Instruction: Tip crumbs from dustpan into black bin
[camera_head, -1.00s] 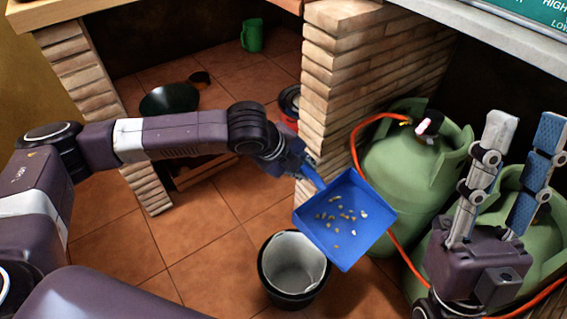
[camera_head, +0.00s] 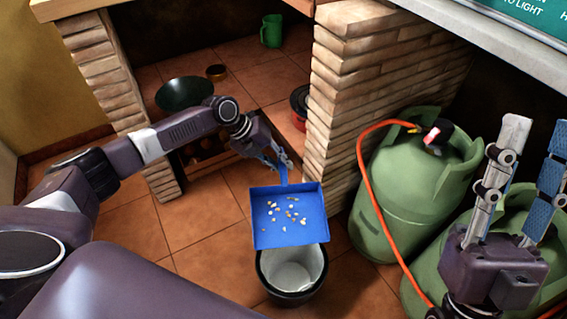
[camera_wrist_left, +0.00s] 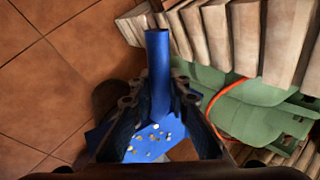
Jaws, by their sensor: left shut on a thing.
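A blue dustpan (camera_head: 290,232) with several pale crumbs (camera_head: 287,214) on it is held above the bin in the head view. My left gripper (camera_head: 283,165) is shut on its handle, which also shows between the fingers in the left wrist view (camera_wrist_left: 159,75). The crumbs also show in the left wrist view (camera_wrist_left: 152,140). The black bin (camera_head: 292,275) with a pale liner stands on the floor below; the pan's front edge covers part of its far rim. My right gripper (camera_head: 535,140) is at the right, its two fingers spread apart and empty.
Green gas cylinders (camera_head: 412,185) with an orange hose (camera_head: 366,170) stand right of the bin. A brick pillar (camera_head: 335,100) rises behind the dustpan. A dark bowl (camera_head: 184,94) and a green mug (camera_head: 271,30) are at the back. Tiled floor left of the bin is free.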

